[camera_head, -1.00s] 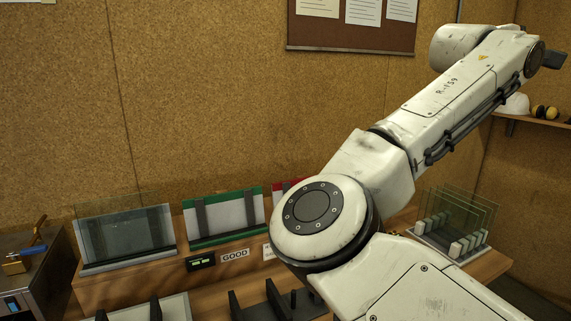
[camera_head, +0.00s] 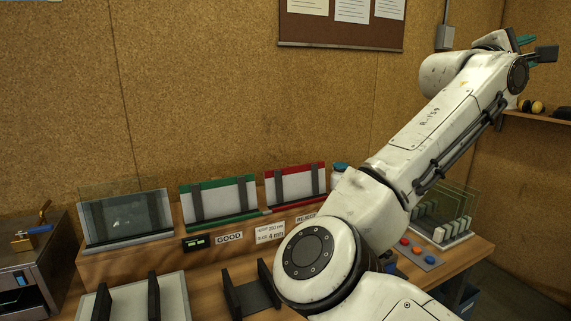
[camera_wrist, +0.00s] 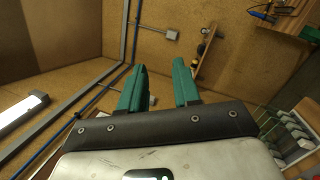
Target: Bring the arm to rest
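My gripper (camera_wrist: 160,72) shows in the wrist view as two green fingers standing apart, with nothing between them. In the head view my gripper (camera_head: 526,40) is at the upper right, where a bit of green finger shows beyond my wrist. My white arm reaches from the lower middle up to the right, raised above the bench. The gripper is clear of the bench and touches nothing that I can see.
The bench holds a glass pane stand (camera_head: 127,222), a green-framed stand (camera_head: 218,203), a red-framed stand (camera_head: 295,185) and a rack of glass panes (camera_head: 441,228). A button panel (camera_head: 418,252) lies by the rack. A wall shelf (camera_head: 540,119) is below the gripper.

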